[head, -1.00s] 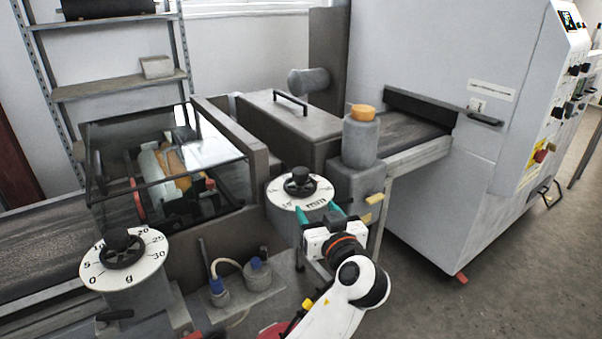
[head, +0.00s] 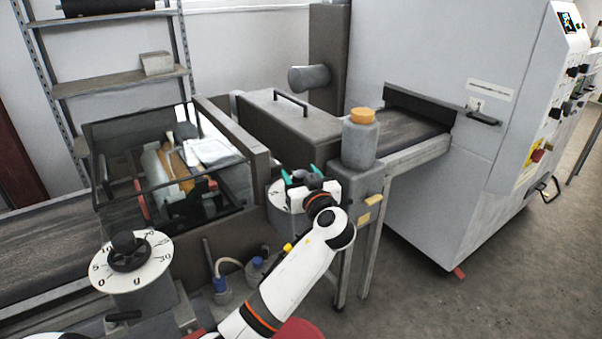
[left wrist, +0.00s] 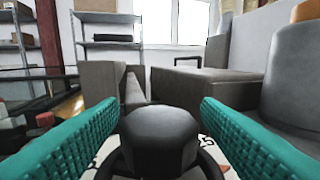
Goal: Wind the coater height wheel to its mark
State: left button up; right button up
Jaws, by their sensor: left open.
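The height wheel has a white dial (head: 277,194), which was lettered mm in the earlier head view. My left gripper (head: 300,174) is over it and hides most of its face and marks. In the left wrist view, the wheel's black hub knob (left wrist: 158,140) sits between the two teal fingers of my left gripper (left wrist: 160,108). The fingers are open, with a gap on either side of the knob. Part of the dial's scale shows below the knob, but its reading cannot be told. My right gripper is not in view.
A second dial (head: 128,262), marked g with a black handwheel, stands at the front left. A grey bottle with an orange cap (head: 361,140) stands just right of my left gripper. A glass-covered coater (head: 170,165) is to the left.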

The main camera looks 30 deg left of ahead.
pick_arm(q)
jog(key=c, duration=1)
jog(key=shift+o, duration=0.2)
jog(key=shift+a+f+m+t+h+b, duration=0.15)
jog(key=shift+m+t+h+b, duration=0.2)
jog(key=shift+m+t+h, duration=0.3)
jog(key=shift+s+m+t+h, duration=0.1)
jog(key=shift+m+t+h, duration=0.35)
jog(key=shift+t+h, duration=0.15)
jog(key=shift+r+m+t+h+p, duration=0.2)
jog(key=shift+m+t+h+p, duration=0.2)
jog(key=shift+m+t+h, duration=0.85)
jog(key=shift+m+h, duration=0.05)
jog(key=shift+h, duration=0.25)
jog(key=o, duration=1)
jog(key=shift+c, duration=0.2)
